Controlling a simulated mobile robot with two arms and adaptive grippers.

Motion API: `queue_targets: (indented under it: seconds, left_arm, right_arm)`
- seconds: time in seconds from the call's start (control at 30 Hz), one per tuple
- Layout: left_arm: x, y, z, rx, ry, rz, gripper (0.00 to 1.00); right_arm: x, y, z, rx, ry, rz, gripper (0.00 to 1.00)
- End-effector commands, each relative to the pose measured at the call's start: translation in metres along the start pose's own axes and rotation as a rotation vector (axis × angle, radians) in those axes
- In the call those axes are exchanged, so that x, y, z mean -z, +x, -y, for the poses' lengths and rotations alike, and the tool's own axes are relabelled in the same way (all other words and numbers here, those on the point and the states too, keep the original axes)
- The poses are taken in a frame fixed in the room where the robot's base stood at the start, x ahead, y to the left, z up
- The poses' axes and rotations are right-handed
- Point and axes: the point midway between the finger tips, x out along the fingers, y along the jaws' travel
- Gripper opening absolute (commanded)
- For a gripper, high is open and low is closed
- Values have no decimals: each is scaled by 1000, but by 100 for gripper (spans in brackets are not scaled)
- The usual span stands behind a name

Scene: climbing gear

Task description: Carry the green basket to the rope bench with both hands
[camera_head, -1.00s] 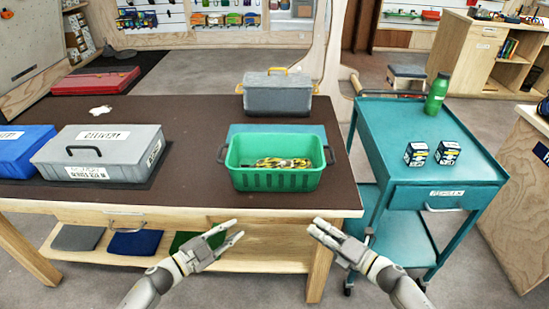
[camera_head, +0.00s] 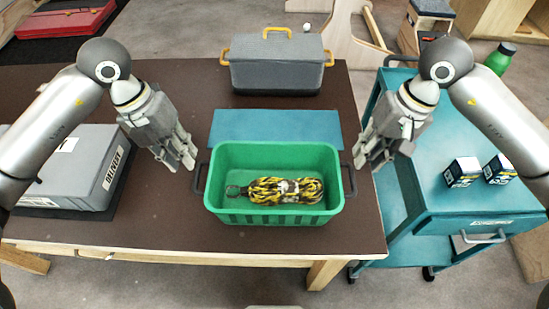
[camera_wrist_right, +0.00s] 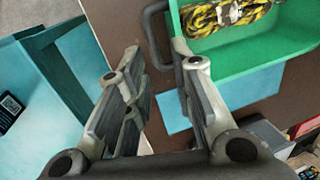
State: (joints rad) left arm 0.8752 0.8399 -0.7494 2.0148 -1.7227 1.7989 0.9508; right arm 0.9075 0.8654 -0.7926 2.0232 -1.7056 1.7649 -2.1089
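The green basket (camera_head: 272,217) sits on the brown table near its front edge and holds a coiled yellow-and-black rope (camera_head: 275,190). It has a dark handle at each end. My left gripper (camera_head: 181,161) hangs open just beyond and above the left handle (camera_head: 199,179), apart from it. My right gripper (camera_head: 371,160) hangs open above the right handle (camera_head: 349,180). In the right wrist view, that handle (camera_wrist_right: 152,30) lies past the spread fingertips of my right gripper (camera_wrist_right: 157,52), with nothing held. I cannot tell which surface is the rope bench.
A teal mat (camera_head: 275,127) lies behind the basket, with a grey toolbox (camera_head: 277,68) further back. A grey case (camera_head: 75,175) stands left on the brown table (camera_head: 250,240).

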Motion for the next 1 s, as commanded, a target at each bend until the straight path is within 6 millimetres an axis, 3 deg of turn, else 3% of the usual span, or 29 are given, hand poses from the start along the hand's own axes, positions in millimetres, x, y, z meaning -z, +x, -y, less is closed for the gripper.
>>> queue_targets:
  seconds: [0.47, 0.67, 1.0]
  left_arm:
    - [0, -2, -7, -43, -3, 16, 22]
    - [1, 22, -8, -42, -4, 11, 22]
    - [0, 81, -11, -42, -3, 12, 22]
  right_arm:
    - [0, -2, -7, -42, -37, -17, 23]
    - [-1, 22, -8, -40, -37, -13, 23]
    - [1, 81, -10, -39, -36, -15, 23]
